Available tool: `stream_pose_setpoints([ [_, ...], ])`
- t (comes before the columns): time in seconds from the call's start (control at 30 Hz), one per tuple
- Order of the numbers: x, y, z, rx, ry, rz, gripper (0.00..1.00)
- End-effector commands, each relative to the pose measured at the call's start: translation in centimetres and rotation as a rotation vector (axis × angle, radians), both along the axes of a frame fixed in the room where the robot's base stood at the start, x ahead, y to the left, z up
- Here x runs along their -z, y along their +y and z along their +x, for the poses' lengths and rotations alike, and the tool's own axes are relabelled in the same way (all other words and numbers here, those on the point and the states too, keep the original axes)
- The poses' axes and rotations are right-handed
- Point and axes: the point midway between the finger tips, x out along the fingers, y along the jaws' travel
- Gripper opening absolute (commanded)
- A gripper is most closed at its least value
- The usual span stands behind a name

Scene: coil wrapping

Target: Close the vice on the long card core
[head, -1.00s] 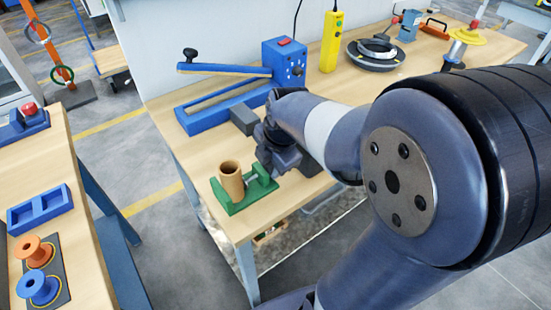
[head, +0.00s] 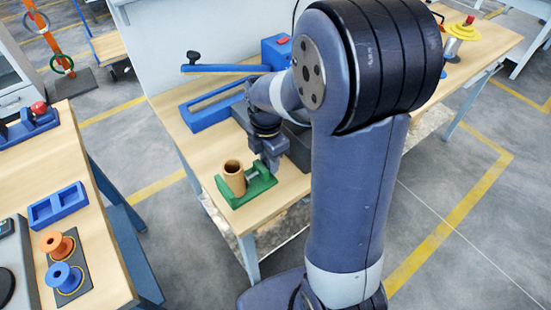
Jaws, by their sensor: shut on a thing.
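The long card core (head: 234,178), a brown open-topped tube, stands upright at the left part of the green vice (head: 240,201) near the table's front corner. A pale rod shows to the right of the core. My gripper (head: 271,170) points down at the vice's right end, to the right of the core. It is shut on that right end of the vice; its fingertips are small and partly hidden, so the exact part it grips is unclear. I cannot tell whether the vice's jaw touches the core.
A blue sealer with a raised long arm (head: 225,69) stands behind the vice. A left bench holds a blue tray (head: 58,206), an orange spool (head: 57,243) and a blue spool (head: 64,277). My arm hides much of the table's right side. Floor between the benches is clear.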

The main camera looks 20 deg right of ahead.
Motion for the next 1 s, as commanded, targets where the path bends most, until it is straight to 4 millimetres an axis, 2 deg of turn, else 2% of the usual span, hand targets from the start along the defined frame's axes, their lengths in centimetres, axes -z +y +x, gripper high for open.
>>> stream_pose_setpoints([
  [0.5,-0.22,0.18,0.61,-0.003,0.259,-0.084,0.19],
  [0.87,0.20,0.16,0.76,-0.001,0.305,-0.101,0.19],
  [0.9,0.19,0.16,0.76,-0.001,0.305,-0.101,0.35],
  [1.0,0.18,0.18,0.77,-0.001,0.304,-0.100,0.43],
])
